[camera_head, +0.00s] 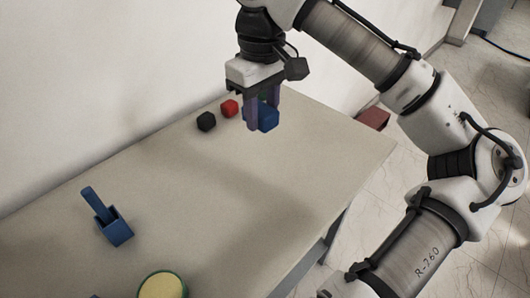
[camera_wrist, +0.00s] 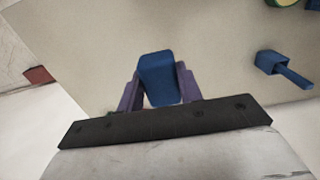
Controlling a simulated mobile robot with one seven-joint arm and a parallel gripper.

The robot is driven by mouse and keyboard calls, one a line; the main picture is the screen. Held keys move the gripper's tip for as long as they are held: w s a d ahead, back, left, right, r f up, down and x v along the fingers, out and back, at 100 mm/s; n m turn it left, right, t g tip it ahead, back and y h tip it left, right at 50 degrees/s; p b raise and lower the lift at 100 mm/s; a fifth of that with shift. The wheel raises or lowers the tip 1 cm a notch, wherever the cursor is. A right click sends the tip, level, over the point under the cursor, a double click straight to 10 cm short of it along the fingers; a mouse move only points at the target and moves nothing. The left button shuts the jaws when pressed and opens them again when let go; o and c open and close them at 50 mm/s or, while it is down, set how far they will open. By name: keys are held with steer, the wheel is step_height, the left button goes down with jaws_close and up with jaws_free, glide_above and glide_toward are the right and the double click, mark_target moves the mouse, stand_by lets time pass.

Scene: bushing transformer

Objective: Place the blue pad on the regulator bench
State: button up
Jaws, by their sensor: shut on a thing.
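The blue pad (camera_head: 268,117) is a small blue block held between the purple fingers of my gripper (camera_head: 263,118), over the far end of the bench (camera_head: 200,200). In the wrist view the blue pad (camera_wrist: 158,79) sits between the two fingers of my gripper (camera_wrist: 160,88), which are shut on it. The pale bench top (camera_wrist: 190,40) lies beyond it in that view. Whether the pad touches the bench top or hangs just above it, I cannot tell.
A blue holder with a handle (camera_head: 115,232) and a yellow-topped round thing (camera_head: 162,286) are nearer. The bench middle is clear. A white wall (camera_head: 90,80) borders the bench. A dark red box (camera_head: 373,119) stands beyond.

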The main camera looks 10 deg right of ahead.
mark_target(263, 190)
steer(key=shift+w+f, duration=0.1)
steer(key=shift+w, duration=0.15)
step_height(263, 190, down, 20)
steer(key=shift+s+r+p, duration=0.1)
steer(key=shift+r+p, duration=0.1)
steer(key=shift+p, duration=0.6)
steer(key=shift+f, duration=0.2)
steer(key=o, duration=0.9)
step_height(263, 190, up, 12)
steer(key=shift+r+b, duration=0.2)
steer(key=shift+b, duration=0.35)
